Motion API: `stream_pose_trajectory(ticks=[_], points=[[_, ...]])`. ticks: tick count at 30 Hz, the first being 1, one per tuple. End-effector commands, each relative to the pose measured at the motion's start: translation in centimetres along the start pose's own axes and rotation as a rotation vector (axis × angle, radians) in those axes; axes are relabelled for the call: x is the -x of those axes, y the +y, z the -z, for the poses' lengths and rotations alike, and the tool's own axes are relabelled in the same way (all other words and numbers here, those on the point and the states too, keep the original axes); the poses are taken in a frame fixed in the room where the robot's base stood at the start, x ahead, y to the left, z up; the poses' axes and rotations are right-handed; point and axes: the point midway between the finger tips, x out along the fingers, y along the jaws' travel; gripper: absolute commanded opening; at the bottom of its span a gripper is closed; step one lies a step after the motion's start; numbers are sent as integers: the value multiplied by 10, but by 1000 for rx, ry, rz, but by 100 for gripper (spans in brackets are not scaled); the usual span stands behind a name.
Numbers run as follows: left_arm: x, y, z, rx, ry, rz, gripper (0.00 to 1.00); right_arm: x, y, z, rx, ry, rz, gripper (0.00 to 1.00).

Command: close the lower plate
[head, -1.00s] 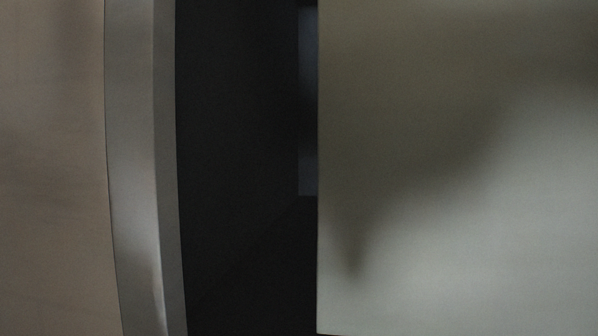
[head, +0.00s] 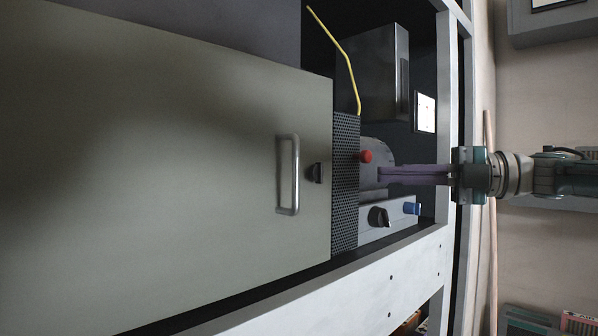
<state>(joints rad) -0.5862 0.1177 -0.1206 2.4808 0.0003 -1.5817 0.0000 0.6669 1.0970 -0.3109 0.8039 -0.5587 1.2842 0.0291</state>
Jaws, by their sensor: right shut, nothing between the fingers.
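A large grey-green plate (head: 170,160) fills the left of the head view. It has a metal bar handle (head: 288,174) and a small black latch (head: 314,173) near its right edge. I cannot tell how far the plate stands from the rack frame. My right gripper (head: 381,174) comes in from the right, with purple fingers shut and empty. Its tips are to the right of the plate's edge and handle, apart from both in the picture, near a red knob (head: 366,157). My left gripper is not in view.
A perforated dark panel (head: 345,190) borders the plate. A pale rack frame (head: 380,285) runs below and up the right side. A wall lies beyond.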

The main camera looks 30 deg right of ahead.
Motion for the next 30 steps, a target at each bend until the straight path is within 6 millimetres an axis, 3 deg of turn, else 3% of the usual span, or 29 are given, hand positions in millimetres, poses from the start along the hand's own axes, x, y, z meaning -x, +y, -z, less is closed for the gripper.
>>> stream_pose_trajectory(ticks=[7, 18, 30], points=[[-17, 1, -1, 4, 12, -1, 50, 46, 0, -12, 3, -3, -11, 0], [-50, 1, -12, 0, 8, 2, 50, 64, 0, -16, 9, 1, -8, 0], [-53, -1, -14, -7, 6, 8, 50, 68, 2, -16, 4, 2, -6, 0]])
